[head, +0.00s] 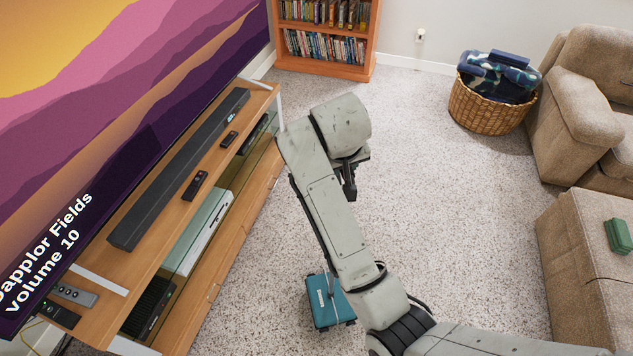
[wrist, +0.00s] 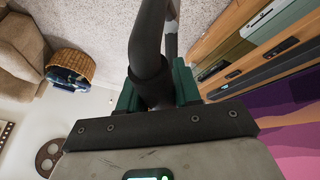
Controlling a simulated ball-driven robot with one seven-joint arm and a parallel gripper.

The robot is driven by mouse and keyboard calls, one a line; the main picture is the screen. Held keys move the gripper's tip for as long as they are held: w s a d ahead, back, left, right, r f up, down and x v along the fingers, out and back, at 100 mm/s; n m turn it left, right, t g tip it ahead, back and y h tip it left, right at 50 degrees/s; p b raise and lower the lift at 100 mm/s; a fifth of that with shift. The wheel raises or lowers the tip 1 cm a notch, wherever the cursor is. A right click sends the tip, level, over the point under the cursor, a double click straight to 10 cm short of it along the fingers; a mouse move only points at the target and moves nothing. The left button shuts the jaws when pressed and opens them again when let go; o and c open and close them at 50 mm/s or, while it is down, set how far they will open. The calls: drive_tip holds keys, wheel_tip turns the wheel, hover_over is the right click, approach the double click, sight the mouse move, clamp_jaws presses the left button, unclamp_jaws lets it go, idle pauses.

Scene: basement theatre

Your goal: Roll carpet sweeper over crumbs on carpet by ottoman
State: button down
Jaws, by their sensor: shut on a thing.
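The carpet sweeper's teal head (head: 328,301) sits on the carpet beside the media console, partly behind my arm. Its dark handle (wrist: 150,55) rises between the green-padded fingers of my gripper (wrist: 156,88) in the wrist view. My gripper is shut on the handle. In the head view, my arm hides most of the handle between the grip and the sweeper head. The tan ottoman (head: 575,280) stands at the lower right, with a stretch of carpet (head: 480,250) between it and the sweeper. I cannot pick out crumbs from the carpet's speckle.
The wooden media console (head: 240,215) with a soundbar (head: 180,170) and remotes runs along the left, under a large screen (head: 120,90). A wicker basket (head: 487,108), a tan armchair (head: 580,110) and a bookcase (head: 325,70) stand farther back. A green object (head: 618,236) lies on the ottoman.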

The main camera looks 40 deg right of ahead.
drive_tip(key=s+d+r+m+g+h, duration=0.1)
drive_tip(key=s+d+r+m+g, duration=0.15)
drive_tip(key=d+m, duration=0.55)
wheel_tip(320, 180, down, 6)
drive_tip(key=d+n+b, duration=0.1)
drive_tip(key=b, duration=0.4)
drive_tip(key=shift+d+n+b, duration=0.3)
drive_tip(key=shift+d+n, duration=0.05)
drive_tip(key=shift+n, duration=0.05)
drive_tip(key=shift+s+f+b, duration=0.15)
drive_tip(key=shift+f+b, duration=0.3)
drive_tip(key=shift+f, duration=0.45)
drive_tip(key=shift+f+p, duration=0.1)
drive_tip(key=shift+p, duration=0.7)
idle(1.1)
drive_tip(key=shift+w+a, duration=0.8)
drive_tip(key=shift+w, duration=0.2)
drive_tip(key=shift+w+a, duration=0.75)
drive_tip(key=shift+w, duration=0.2)
